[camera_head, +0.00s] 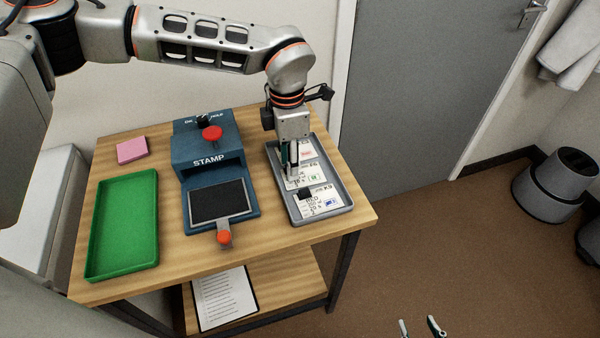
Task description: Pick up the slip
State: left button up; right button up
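Several white printed slips lie in the grey tray (346,189) at the right of the table. The near slip (323,204) has a blue mark, the middle slip (314,177) a green mark, and the far slip (307,150) a red mark. My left gripper (297,186) points down over the tray, its fingertips at the left part of the middle and near slips. It covers part of them, and I cannot tell its opening or whether it touches a slip. My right gripper (419,327) shows only its two fingertips at the bottom edge, apart and empty.
A blue stamp machine (207,160) with red knobs and a dark plate stands left of the grey tray. An empty green tray (124,228) and a pink pad (132,150) are at the left. A printed sheet (224,298) lies on the lower shelf.

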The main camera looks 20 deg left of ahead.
pick_arm(q)
grip_shut()
jog(key=shift+r, duration=0.1)
